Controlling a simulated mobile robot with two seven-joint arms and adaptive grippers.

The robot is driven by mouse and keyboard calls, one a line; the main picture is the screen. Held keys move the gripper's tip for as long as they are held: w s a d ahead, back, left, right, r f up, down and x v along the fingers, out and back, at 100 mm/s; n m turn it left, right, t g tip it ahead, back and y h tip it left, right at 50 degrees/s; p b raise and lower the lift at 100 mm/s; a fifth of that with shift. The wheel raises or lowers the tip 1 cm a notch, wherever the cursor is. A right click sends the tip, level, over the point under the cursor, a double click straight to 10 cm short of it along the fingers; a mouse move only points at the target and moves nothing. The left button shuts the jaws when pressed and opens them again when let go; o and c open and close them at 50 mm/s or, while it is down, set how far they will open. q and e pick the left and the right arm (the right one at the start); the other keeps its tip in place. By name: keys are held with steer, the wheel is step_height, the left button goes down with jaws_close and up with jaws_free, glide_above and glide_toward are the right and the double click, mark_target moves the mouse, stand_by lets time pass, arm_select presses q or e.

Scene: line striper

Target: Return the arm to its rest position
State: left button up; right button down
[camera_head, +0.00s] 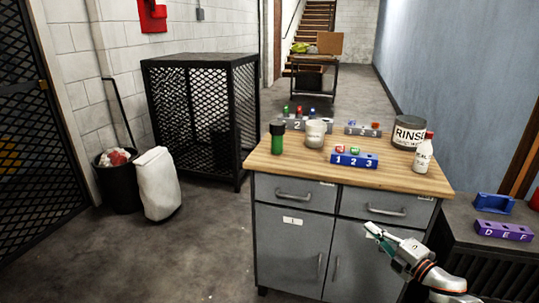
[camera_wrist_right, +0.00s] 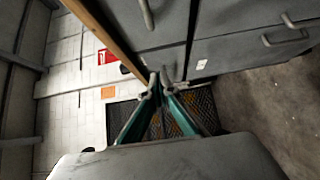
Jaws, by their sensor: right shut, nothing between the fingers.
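My right gripper (camera_head: 374,231) is in front of the grey cabinet, at its right side and below the wooden top, in the head view. Its fingers point to the left and are shut with nothing between them. In the right wrist view, the fingertips (camera_wrist_right: 161,84) meet, and the cabinet's drawer front (camera_wrist_right: 200,12) shows beyond them. The right arm (camera_head: 437,278) comes in from the lower right. My left gripper is not in view.
The cabinet's wooden top (camera_head: 285,168) bears a blue 1-2-3 block (camera_head: 354,160), a green-bodied container (camera_head: 277,138), a RINSE can (camera_head: 408,132) and a white bottle (camera_head: 423,156). A dark side table (camera_head: 470,245) stands at right. Open floor (camera_head: 215,250) lies left.

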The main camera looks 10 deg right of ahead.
arm_select(q)
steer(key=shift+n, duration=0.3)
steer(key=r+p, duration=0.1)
steer(key=p, duration=0.1)
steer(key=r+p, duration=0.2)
steer(key=p, duration=0.1)
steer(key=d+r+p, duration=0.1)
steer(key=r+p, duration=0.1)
steer(key=p, duration=0.1)
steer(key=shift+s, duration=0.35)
arm_select(e)
steer(key=s+a+f+m+g, duration=0.2)
steer(key=s+a+f+m, duration=0.2)
steer(key=s+a, duration=0.5)
steer(key=s+a+f+m+g+h, duration=0.1)
steer(key=s+a+f+m, duration=0.3)
steer(key=s, duration=0.9)
steer(key=s+a+f+m+g, duration=0.4)
steer(key=s+a+m, duration=0.4)
steer(key=s+a, duration=0.3)
steer(key=a, duration=0.4)
steer(key=shift+f+m+h, duration=0.3)
steer(key=shift+h, duration=0.1)
